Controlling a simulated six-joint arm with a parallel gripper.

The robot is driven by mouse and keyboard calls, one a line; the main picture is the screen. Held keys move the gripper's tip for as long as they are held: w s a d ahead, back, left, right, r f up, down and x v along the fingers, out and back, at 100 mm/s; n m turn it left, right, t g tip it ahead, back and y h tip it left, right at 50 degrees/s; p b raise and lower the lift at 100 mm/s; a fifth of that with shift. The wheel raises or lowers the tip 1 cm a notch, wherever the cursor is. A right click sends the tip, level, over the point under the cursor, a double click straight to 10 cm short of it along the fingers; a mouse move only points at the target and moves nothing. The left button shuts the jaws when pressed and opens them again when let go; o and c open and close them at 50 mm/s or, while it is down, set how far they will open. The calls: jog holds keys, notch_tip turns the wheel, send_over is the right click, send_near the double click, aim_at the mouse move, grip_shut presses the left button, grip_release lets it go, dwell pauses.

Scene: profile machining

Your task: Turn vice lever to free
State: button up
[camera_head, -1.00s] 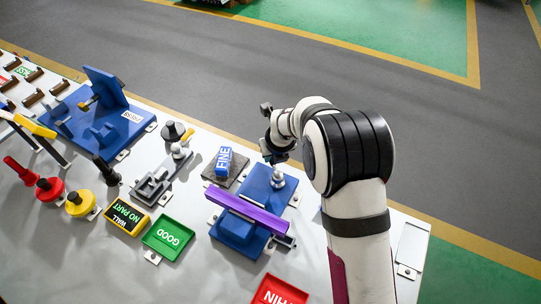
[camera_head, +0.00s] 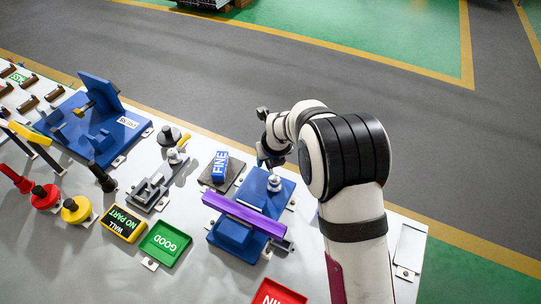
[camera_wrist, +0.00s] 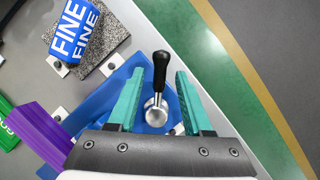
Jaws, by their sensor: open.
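The vice (camera_head: 222,237) is a blue block that carries a purple profile (camera_head: 243,216) across it. Its lever has a black handle (camera_wrist: 160,68) and a round silver pivot (camera_wrist: 156,111), seen in the wrist view. The pivot also shows in the head view (camera_head: 274,184), where the handle is hard to make out. My gripper (camera_wrist: 160,76) has two teal fingers, open, one on each side of the lever. Gaps show between the handle and both fingers. In the head view, my gripper (camera_head: 269,156) is just above the far end of the vice.
A blue FINE block (camera_head: 220,165) stands on a grey stone plate (camera_head: 234,172) left of the vice. A green GOOD tray (camera_head: 164,244) and a red tray (camera_head: 278,293) lie nearer. A blue fixture (camera_head: 80,120) stands far left. The table's far edge runs close behind the vice.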

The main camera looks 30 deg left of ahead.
jog(key=v, duration=1.5)
jog(key=shift+d+r, duration=0.2)
jog(key=shift+s, duration=0.1)
